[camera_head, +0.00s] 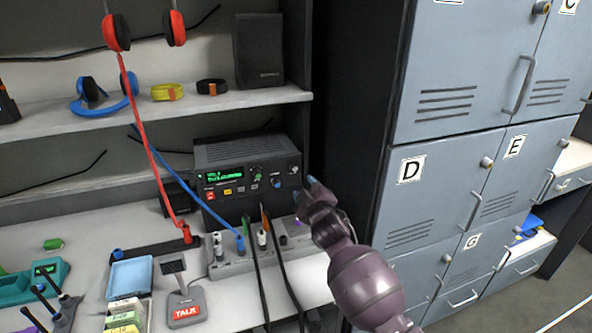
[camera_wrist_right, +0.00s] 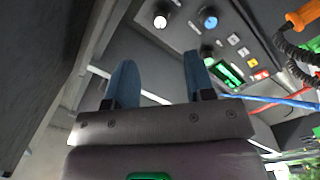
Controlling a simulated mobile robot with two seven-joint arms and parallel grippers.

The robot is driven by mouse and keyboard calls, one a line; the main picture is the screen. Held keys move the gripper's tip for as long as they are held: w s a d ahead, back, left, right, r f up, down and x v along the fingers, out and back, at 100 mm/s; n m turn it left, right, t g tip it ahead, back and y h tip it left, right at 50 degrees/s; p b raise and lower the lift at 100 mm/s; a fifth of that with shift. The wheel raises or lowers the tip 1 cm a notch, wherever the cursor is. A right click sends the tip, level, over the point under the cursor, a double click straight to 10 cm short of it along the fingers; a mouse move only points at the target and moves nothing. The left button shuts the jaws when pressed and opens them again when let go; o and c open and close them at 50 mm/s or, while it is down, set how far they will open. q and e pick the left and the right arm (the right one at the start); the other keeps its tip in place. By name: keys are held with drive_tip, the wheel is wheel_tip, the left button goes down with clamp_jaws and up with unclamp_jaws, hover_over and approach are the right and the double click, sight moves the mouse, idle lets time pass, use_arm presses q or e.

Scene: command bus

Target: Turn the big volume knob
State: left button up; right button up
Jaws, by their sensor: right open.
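A black radio unit (camera_head: 248,152) with a lit green display (camera_head: 225,176) sits on the desk below the shelf. Its front carries a green-marked knob (camera_head: 257,173), a blue knob (camera_head: 276,183) and a pale knob (camera_head: 293,169) at the right end. The wrist view shows the pale knob (camera_wrist_right: 160,20), the blue knob (camera_wrist_right: 209,17) and the green-marked knob (camera_wrist_right: 206,52). I cannot tell which one is the volume knob. My right gripper (camera_head: 309,187) is open and empty, just right of the radio's front. Its blue fingertips (camera_wrist_right: 160,78) are apart from the knobs. My left gripper is not in view.
A grey socket strip (camera_head: 230,268) with several plugs and cables stands below the radio. The dark side of the grey lockers (camera_head: 440,110) rises close on the right. A red cord (camera_head: 152,150) hangs at left. A "TALK" stand (camera_head: 186,308) is in front.

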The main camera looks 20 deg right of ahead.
sight(295, 169)
drive_tip(key=w+b, duration=0.1)
drive_tip(key=w, duration=0.7)
drive_tip(key=shift+w+f, duration=0.15)
drive_tip(key=shift+w, duration=0.05)
drive_tip(key=shift+w+b, duration=0.35)
drive_tip(key=shift+w, duration=0.45)
clamp_jaws()
